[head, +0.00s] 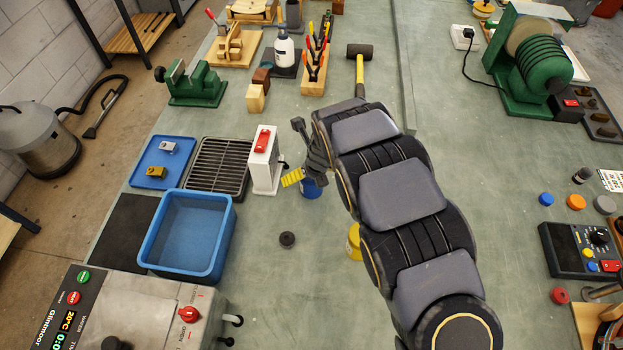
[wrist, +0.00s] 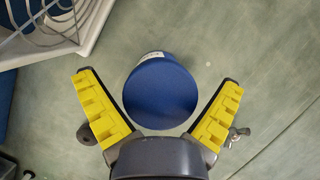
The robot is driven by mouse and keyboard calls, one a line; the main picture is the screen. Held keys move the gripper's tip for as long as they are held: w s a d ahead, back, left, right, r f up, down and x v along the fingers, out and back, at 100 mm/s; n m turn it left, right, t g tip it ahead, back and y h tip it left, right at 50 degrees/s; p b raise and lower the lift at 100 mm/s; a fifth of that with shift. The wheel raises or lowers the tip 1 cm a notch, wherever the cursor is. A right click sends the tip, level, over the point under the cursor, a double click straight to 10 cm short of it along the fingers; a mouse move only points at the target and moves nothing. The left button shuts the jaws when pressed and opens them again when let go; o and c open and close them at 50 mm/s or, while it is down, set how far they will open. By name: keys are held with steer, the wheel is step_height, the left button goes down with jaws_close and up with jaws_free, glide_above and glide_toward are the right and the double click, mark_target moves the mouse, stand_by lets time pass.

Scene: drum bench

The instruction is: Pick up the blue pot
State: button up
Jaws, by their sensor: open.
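The blue pot (head: 311,190) stands on the green bench near the middle of the head view, partly hidden by my gripper. In the wrist view the blue pot (wrist: 160,93) shows its round blue top between my two yellow fingers. My gripper (wrist: 160,108) is open, with one finger on each side of the pot and a visible gap on both sides. In the head view my gripper (head: 300,178) is just above and beside the pot. I cannot tell its exact height over the pot.
A white box with a red top (head: 264,158) and a wire rack (head: 217,167) stand left of the pot. A blue bin (head: 228,236) is at lower left. A dark round piece (head: 287,239) lies nearby. A yellow pot (head: 353,243) is half hidden behind my arm. A mallet (head: 360,68) lies farther back.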

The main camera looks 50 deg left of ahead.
steer(key=c, duration=1.2)
steer(key=shift+o, duration=0.2)
